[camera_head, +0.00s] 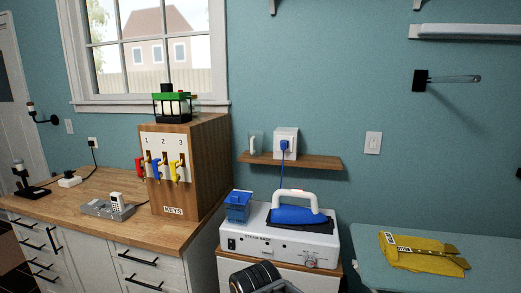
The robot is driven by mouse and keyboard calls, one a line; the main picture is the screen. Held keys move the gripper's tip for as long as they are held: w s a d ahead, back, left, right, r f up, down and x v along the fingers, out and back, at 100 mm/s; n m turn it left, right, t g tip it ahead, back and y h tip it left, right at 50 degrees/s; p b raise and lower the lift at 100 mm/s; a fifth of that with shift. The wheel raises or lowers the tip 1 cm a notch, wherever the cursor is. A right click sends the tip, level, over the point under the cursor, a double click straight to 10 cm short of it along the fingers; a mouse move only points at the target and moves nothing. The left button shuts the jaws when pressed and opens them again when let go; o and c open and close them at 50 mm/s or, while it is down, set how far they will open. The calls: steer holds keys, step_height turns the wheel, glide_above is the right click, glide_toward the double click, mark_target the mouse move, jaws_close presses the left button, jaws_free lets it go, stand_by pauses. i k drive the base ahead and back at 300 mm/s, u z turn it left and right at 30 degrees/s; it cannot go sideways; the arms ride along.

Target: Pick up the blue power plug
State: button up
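The blue power plug (284,146) sits in the front of a white socket box (292,135) above a wooden wall shelf (305,161). Its blue cord (281,174) hangs down in front of the shelf toward the steam station. A dark ribbed cylinder with a grey piece shows at the bottom edge, in front of the steam station. It looks like part of my arm, well below the plug and apart from it. No gripper fingers can be made out.
A white steam station (262,242) with a blue iron (297,215) and blue container (237,207) stands below the shelf. A glass (256,143) stands left of the socket box.

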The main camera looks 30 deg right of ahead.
mark_target(284, 144)
steer(key=u, duration=0.4)
steer(key=i, duration=1.35)
steer(key=z, duration=0.85)
